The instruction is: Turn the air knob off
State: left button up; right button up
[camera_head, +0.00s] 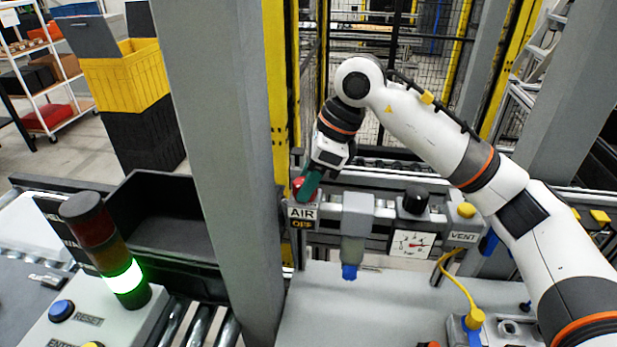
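The red air knob (298,187) sits at the left end of the air unit, above a label plate (302,217) that reads AIR and OFF. My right gripper (308,188) is at the knob, with a green finger against or just in front of its right side. The finger partly covers the knob, so its angle is hidden. I cannot tell whether the fingers are closed on it. My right arm reaches in from the right. My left gripper is not in view.
Right of the knob are a grey filter with a blue tip (350,240), a black regulator knob (415,200), a pressure gauge (411,244) and a yellow VENT button (466,210). A grey post (222,150) stands close left. A signal tower (105,250) glows green.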

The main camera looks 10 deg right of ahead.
jog(key=c, duration=0.3)
jog(key=shift+f+m+b, duration=0.1)
jog(key=shift+m+b, duration=0.2)
jog(key=shift+b, duration=0.25)
jog(key=shift+m+t+b, duration=0.3)
jog(key=shift+m+b, duration=0.1)
jog(key=shift+b, duration=0.05)
jog(key=shift+r, duration=0.2)
jog(key=o, duration=1)
